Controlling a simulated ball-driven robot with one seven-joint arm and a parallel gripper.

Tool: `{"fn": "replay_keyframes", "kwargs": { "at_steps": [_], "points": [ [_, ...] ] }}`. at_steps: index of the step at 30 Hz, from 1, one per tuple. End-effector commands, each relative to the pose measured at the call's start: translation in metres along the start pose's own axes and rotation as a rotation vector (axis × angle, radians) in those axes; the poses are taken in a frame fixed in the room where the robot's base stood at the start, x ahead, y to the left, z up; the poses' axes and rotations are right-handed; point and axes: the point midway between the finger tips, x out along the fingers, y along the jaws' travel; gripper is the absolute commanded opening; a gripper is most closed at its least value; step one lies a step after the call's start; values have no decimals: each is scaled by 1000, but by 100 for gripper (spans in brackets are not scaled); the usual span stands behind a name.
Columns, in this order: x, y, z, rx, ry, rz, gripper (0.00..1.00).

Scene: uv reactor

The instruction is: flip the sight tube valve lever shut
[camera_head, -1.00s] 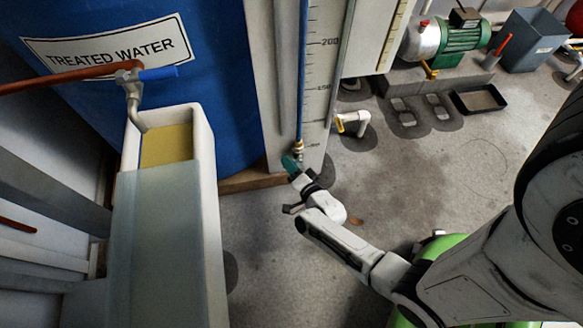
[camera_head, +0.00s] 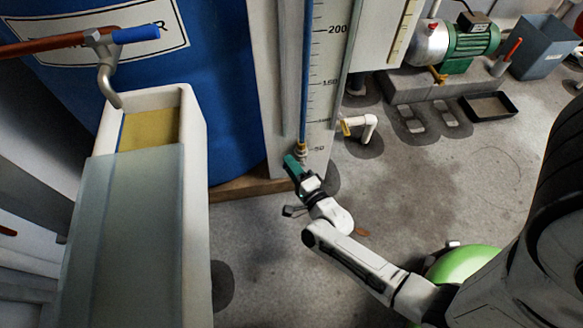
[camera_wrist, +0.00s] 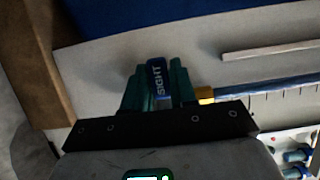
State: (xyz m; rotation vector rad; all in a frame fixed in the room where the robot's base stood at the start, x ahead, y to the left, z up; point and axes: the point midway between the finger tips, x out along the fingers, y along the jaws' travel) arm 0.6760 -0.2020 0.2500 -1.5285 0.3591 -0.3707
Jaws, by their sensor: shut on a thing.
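The sight tube valve lever (camera_wrist: 157,82) is blue with a white "SIGHT" label in the wrist view. My gripper (camera_wrist: 155,72) has its teal fingers on both sides of the lever and is shut on it. A brass fitting (camera_wrist: 205,95) lies just right of the fingers, with the blue sight tube (camera_wrist: 265,88) running on from it. In the head view my gripper (camera_head: 293,164) is at the foot of the upright sight tube (camera_head: 307,85), just below the brass fitting (camera_head: 301,150). The lever is hidden by the fingers there.
A graduated scale board (camera_head: 325,75) stands behind the tube, beside the blue treated water tank (camera_head: 225,90). A white trough (camera_head: 196,190) stands at left. A white elbow pipe with a yellow handle (camera_head: 368,124) juts out at right.

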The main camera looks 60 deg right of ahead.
Motion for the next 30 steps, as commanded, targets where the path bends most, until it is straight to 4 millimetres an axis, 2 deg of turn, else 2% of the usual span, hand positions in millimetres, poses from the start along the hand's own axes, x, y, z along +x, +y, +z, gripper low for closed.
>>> {"fn": "replay_keyframes", "kwargs": {
  "at_steps": [10, 11, 17, 30],
  "points": [
    [0, 0, 0, 2, 0, -2, 0],
    [0, 0, 0, 2, 0, -2, 29],
    [0, 0, 0, 1, 0, -1, 47],
    [1, 0, 1, 1, 0, -1, 47]
  ]
}}
